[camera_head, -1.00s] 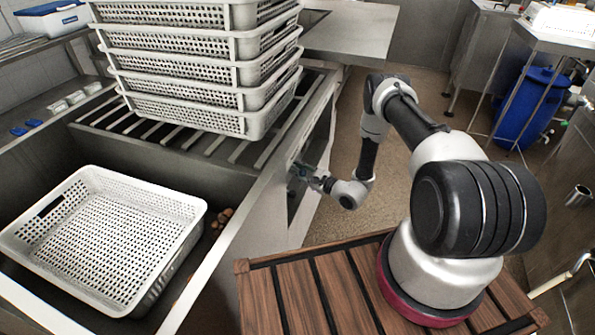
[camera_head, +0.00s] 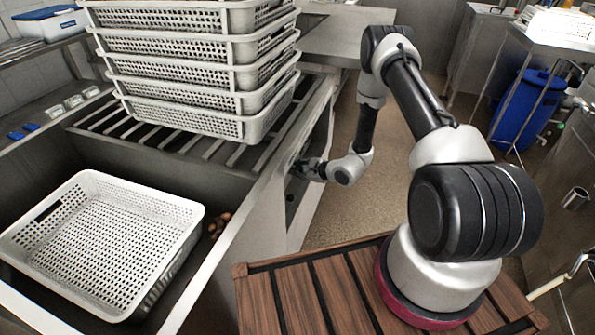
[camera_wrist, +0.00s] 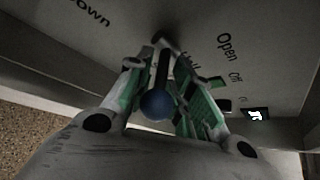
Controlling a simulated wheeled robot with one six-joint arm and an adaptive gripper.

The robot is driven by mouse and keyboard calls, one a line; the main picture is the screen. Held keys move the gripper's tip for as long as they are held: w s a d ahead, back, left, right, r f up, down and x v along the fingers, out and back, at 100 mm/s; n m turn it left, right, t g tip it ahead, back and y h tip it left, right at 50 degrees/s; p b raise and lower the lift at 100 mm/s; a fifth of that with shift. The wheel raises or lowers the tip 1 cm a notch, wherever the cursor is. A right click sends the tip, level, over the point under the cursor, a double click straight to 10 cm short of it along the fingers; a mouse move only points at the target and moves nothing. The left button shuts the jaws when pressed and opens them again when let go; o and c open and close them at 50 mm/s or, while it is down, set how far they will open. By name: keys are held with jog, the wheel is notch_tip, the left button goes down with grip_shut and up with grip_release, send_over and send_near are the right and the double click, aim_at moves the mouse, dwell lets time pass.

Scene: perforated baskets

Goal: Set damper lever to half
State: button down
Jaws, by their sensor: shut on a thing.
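The damper lever (camera_wrist: 156,104) shows in the wrist view as a dark rod with a blue ball knob at its near end. It stands out from a grey panel (camera_wrist: 215,30) with printed words, among them "Open" to the right of the lever. A word just behind the lever is partly hidden by my gripper. My gripper (camera_wrist: 162,92) has its green-padded fingers on either side of the lever and is shut on it. In the head view my gripper (camera_head: 306,170) is at the side face of the steel counter; the lever is too small to make out there.
A stack of white perforated baskets (camera_head: 185,75) stands on the slatted rack beside the panel. Another white basket (camera_head: 100,240) sits in the sink at left. The counter edge is close to my gripper. Open floor (camera_head: 335,225) lies to the right of the counter.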

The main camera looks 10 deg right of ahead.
jog(key=shift+s+f, duration=0.2)
jog(key=shift+s, duration=0.05)
jog(key=c, duration=1.5)
grip_release()
jog(key=shift+r, duration=0.1)
jog(key=shift+w, duration=0.1)
jog(key=v, duration=1.2)
jog(key=shift+r, duration=0.1)
